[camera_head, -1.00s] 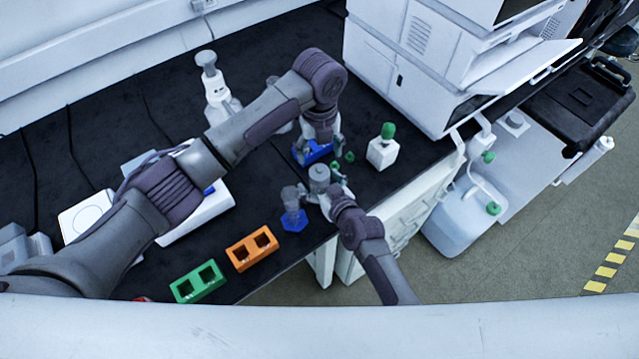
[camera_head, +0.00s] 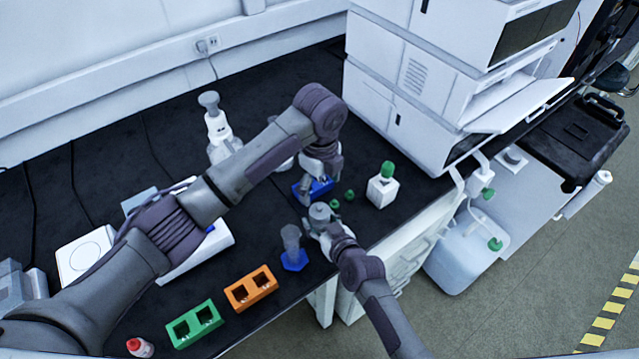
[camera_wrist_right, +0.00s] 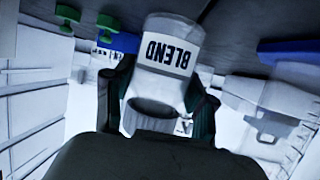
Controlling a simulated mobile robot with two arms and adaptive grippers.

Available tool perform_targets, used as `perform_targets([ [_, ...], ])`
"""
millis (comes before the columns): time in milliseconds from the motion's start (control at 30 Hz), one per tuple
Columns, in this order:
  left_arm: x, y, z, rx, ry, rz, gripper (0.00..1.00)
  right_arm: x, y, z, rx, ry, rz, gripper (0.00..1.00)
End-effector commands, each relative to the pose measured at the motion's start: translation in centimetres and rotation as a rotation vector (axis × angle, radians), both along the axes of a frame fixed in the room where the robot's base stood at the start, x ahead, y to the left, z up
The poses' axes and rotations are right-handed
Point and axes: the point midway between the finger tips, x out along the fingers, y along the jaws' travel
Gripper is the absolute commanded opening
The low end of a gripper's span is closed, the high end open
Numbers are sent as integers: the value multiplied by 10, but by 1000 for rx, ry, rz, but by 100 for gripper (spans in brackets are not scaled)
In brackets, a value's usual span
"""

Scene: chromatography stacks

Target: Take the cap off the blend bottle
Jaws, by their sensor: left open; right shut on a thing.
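My right gripper (camera_head: 323,229) is shut on the blend bottle (camera_head: 320,213), a pale bottle with a grey round top in the head view. In the right wrist view the bottle (camera_wrist_right: 165,68) sits between the fingers, its BLEND label upside down in the picture. I cannot tell clearly whether the grey top is a separate cap. My left gripper (camera_head: 320,172) is open, just behind the bottle and over a blue holder (camera_head: 316,189). It appears empty, with its fingertips partly hidden.
Two loose green caps (camera_head: 349,195) lie right of the bottle. A white bottle with a green cap (camera_head: 382,188) stands farther right. A clear cylinder on a blue base (camera_head: 294,260) stands close on the left. Orange (camera_head: 250,289) and green (camera_head: 195,325) racks are front left. White instruments (camera_head: 410,125) stand behind.

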Motion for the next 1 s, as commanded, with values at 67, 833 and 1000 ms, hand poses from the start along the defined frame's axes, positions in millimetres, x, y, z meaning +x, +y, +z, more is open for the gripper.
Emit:
perform_targets([
  [67, 0, -1, 6, -1, -1, 191, 83, 0, 0, -1, -1, 2, 0, 0],
  [833, -1, 2, -14, 5, 3, 935, 83, -1, 0, -1, -1, 2, 0, 0],
  [1000, -1, 2, -47, 4, 2, 933, 83, -1, 0, -1, -1, 2, 0, 0],
])
